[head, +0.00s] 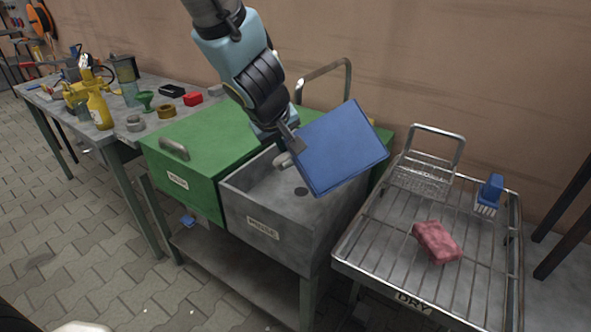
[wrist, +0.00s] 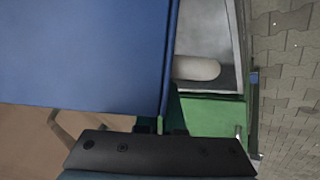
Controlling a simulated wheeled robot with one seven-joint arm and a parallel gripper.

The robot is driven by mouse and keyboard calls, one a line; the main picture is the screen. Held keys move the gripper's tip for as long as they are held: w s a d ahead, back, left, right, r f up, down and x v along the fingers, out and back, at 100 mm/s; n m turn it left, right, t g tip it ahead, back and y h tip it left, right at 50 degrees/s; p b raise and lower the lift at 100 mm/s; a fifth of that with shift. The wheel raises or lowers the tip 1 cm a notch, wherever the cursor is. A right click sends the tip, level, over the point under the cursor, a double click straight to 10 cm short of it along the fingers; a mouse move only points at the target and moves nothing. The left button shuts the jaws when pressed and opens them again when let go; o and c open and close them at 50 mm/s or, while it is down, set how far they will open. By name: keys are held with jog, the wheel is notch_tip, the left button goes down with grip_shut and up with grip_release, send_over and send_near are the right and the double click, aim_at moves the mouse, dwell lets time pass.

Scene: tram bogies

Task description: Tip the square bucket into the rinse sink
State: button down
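The square blue bucket (head: 343,147) hangs in the air over the right part of the rinse sink (head: 290,247), strongly tilted. A flat blue side faces the head view; its opening and inside are hidden. My gripper (head: 291,146) is at the bucket's left edge and appears shut on it; the fingertips are partly hidden. In the wrist view the bucket (wrist: 80,55) fills the upper left. The grey sink is open on top, has a label on its front, and shows a dark round drain. The sink (wrist: 208,35) also shows in the wrist view, with a pale rounded part.
A green lidded basin (head: 190,150) adjoins the sink on the left. A cluttered bench (head: 110,105) stands far left. The paved floor in front is mostly clear.

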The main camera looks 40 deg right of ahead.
jog(key=shift+w+f+g, duration=0.1)
jog(key=shift+f+g, duration=0.05)
jog(key=shift+g, duration=0.15)
